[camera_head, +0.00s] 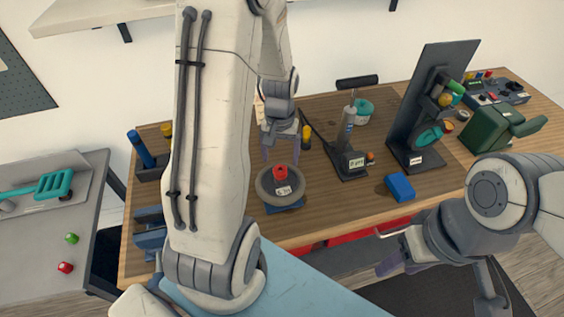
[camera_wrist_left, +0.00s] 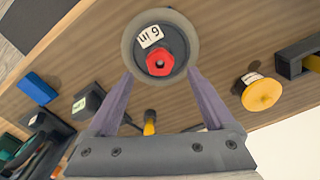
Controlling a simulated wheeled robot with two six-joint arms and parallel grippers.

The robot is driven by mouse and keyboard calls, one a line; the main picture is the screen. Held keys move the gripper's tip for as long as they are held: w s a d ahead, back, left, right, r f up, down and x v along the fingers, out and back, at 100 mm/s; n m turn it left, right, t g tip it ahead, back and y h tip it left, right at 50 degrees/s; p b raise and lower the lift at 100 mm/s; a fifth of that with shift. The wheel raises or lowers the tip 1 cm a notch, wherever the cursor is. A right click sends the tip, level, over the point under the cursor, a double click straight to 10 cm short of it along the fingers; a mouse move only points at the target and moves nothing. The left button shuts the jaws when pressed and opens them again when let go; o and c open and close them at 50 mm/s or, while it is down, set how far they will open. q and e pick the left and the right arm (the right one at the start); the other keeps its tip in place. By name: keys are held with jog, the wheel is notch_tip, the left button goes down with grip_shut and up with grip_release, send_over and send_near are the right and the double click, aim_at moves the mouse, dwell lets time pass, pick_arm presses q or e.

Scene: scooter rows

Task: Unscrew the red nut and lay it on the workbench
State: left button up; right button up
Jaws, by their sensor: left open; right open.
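The red nut (camera_head: 280,171) sits at the centre of a round grey wheel-like piece (camera_head: 264,190) on the workbench (camera_head: 330,205). In the left wrist view the red nut (camera_wrist_left: 160,63) looks six-sided, with a dark hole in its middle and a white label beside it. My left gripper (camera_head: 281,150) is open and empty, just behind and above the wheel. In the left wrist view its two fingertips (camera_wrist_left: 161,74) are spread wide, either side of the nut in the picture and apart from it. My right gripper (camera_head: 389,256) is open and empty off the bench's front edge.
A tool stand (camera_head: 350,163), a blue box (camera_head: 400,187) and a tall dark panel (camera_head: 428,105) stand to the right of the wheel. A yellow knob (camera_wrist_left: 262,94) is near the left gripper. A grey side table (camera_head: 40,230) holds small red and green pieces. Bare wood lies right of the wheel.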

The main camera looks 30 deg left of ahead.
aim_at(281, 171)
pick_arm(q)
jog(key=shift+f+p, duration=0.3)
jog(key=shift+f, duration=2.15)
grip_shut()
jog(key=n, duration=0.5)
jog(key=shift+p, duration=0.3)
jog(key=n, duration=0.6)
jog(key=shift+r, duration=0.1)
jog(key=n+p, duration=0.1)
jog(key=n, duration=0.9)
jog(key=shift+w+n, duration=0.1)
jog(key=shift+n, duration=0.3)
jog(key=shift+c, duration=0.2)
grip_release()
